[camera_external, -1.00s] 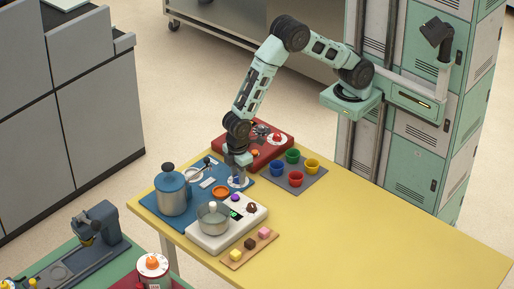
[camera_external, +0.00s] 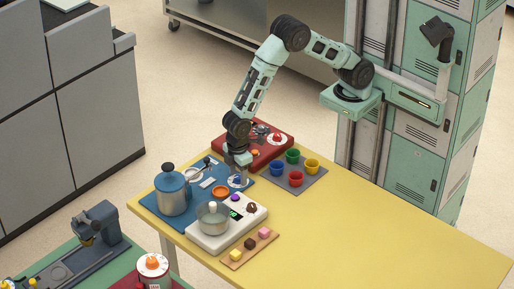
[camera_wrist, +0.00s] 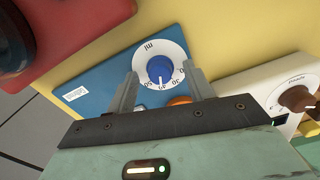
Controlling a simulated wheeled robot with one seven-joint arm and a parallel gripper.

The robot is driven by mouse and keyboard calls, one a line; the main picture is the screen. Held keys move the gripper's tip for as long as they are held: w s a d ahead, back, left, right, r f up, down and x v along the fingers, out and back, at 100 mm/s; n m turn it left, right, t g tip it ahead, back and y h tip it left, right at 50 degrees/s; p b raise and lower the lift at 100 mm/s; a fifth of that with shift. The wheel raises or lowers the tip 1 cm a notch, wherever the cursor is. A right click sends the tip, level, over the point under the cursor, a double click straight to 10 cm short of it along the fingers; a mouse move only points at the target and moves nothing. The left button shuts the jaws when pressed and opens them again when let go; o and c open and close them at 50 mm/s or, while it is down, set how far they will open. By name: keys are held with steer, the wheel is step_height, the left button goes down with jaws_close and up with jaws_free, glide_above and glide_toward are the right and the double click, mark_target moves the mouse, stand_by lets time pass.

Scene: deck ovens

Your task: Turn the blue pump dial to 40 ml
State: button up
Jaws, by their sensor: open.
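The blue pump dial (camera_wrist: 160,68) is a blue knob on a round white scale plate (camera_wrist: 147,49) with dark numbers, fixed to a blue panel (camera_wrist: 99,79). In the external view the dial (camera_external: 237,181) lies right under my gripper (camera_external: 238,163). In the wrist view my gripper (camera_wrist: 163,76) is open, with one finger on each side of the knob. Gaps show between the fingers and the knob. The marks 50 and 40 sit at the knob's near side. A small pale mark on the knob points roughly toward 40; I cannot tell the exact setting.
A red panel (camera_external: 240,152) and several coloured cups on a grey mat (camera_external: 310,172) are behind. The table's right side (camera_external: 400,235) is clear.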

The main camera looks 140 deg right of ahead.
mark_target(238, 176)
step_height(238, 176, up, 17)
steer(key=b, duration=0.1)
steer(key=shift+r, duration=0.15)
stand_by(0.6)
steer(key=s+a+r+n, duration=0.1)
steer(key=s+a+n, duration=0.1)
steer(key=s+a, duration=0.45)
steer(key=s+a+n+y, duration=0.1)
steer(key=s+a+n, duration=0.15)
steer(key=a, duration=0.65)
steer(key=s+a+r+n, duration=0.1)
steer(key=s+a, duration=0.4)
steer(key=a, duration=0.3)
steer(key=s+a+f+n, duration=0.1)
steer(key=s+a+n, duration=0.1)
steer(key=s, duration=0.7)
steer(key=s+a+f+n, duration=0.1)
steer(key=s+a, duration=0.3)
steer(key=s, duration=0.5)
steer(key=shift+s+f+n, duration=0.2)
steer(key=shift+f+n, duration=0.05)
steer(key=shift+n, duration=0.6)
